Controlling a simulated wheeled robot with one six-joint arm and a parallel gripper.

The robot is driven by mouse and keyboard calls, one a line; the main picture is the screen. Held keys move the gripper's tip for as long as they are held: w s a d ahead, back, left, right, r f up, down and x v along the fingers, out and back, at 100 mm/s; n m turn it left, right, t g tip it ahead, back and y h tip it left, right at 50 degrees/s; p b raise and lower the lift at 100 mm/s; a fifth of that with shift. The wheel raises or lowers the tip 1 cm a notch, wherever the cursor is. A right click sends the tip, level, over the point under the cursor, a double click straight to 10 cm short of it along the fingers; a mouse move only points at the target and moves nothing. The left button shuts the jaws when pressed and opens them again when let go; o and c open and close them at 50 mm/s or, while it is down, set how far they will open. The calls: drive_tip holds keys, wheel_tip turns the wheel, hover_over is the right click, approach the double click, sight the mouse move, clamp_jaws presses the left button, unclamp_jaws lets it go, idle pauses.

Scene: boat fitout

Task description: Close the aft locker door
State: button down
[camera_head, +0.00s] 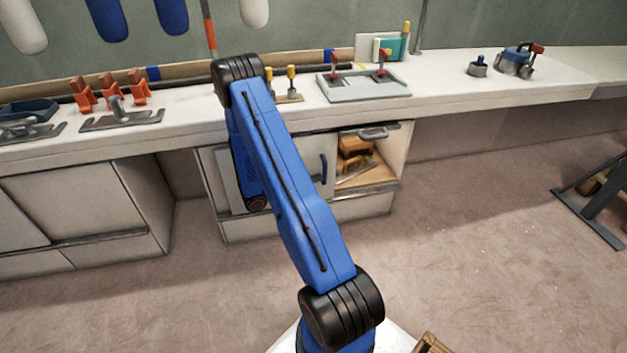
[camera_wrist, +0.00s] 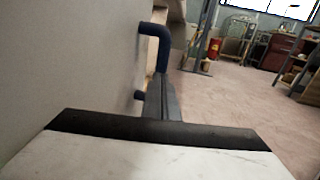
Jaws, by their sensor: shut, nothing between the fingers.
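A pale locker door (camera_head: 313,174) with a dark blue upright handle (camera_head: 323,169) stands under the bench, left of an open compartment (camera_head: 394,152). In the wrist view the door panel (camera_wrist: 60,60) fills the left side, and its handle (camera_wrist: 160,48) stands out from it. My gripper (camera_wrist: 161,85) is shut and empty, its fingers pointing along the panel close to the handle. I cannot tell whether they touch it. In the head view my arm hides part of the locker front, and the fingers are not visible.
The compartment holds a wooden block and tools (camera_head: 357,160). A grey bar handle (camera_head: 373,133) sits at its top. The bench top (camera_head: 440,95) carries a grey tray (camera_head: 362,84) and tools. The floor (camera_head: 470,240) to the right is clear up to a dark metal stand (camera_head: 600,205).

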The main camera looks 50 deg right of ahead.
drive_tip(key=s+a+x, duration=0.1)
drive_tip(key=s+x, duration=0.2)
drive_tip(key=x, duration=1.4)
drive_tip(key=s+a+x, duration=0.1)
drive_tip(key=s+x, duration=0.2)
drive_tip(key=x, duration=1.5)
drive_tip(key=shift+s+a, duration=0.15)
drive_tip(key=shift+a, duration=0.2)
drive_tip(key=shift+s+d+r, duration=0.1)
